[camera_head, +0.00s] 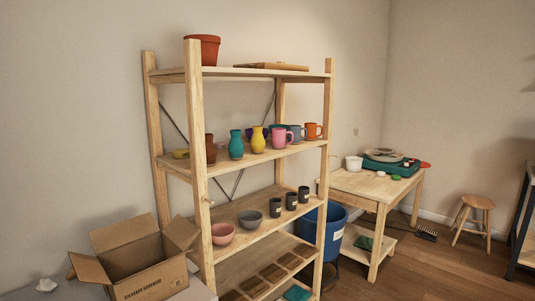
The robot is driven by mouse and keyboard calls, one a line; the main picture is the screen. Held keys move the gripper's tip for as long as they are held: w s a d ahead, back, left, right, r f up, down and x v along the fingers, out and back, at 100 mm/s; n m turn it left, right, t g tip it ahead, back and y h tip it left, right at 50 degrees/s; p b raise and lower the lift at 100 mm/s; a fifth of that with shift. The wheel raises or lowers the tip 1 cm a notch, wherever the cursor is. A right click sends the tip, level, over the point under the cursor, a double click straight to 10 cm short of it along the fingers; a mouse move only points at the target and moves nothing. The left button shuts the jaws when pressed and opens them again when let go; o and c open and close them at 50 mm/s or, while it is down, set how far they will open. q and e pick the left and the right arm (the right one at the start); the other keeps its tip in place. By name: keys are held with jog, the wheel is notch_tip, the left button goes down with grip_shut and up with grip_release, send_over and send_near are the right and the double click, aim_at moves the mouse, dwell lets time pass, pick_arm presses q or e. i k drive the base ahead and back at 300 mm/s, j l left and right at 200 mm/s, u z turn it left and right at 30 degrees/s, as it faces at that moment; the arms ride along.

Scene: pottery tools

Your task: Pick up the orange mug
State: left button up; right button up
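The orange mug (312,131) stands upright at the right end of the second shelf from the top of the wooden rack (194,150). Its handle points to the right. A grey-blue mug (297,133) stands just left of it, and a pink mug (279,138) is further left and nearer the front. Neither of my grippers shows in the head view.
Vases, including a yellow one (258,140) and a teal one (236,145), share that shelf. An open cardboard box (145,265) stands at lower left. A wooden table (372,187), blue bucket (325,230) and stool (477,205) stand right. Floor shows between table and stool.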

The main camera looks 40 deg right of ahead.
aim_at(311, 127)
jog(key=z, duration=1.65)
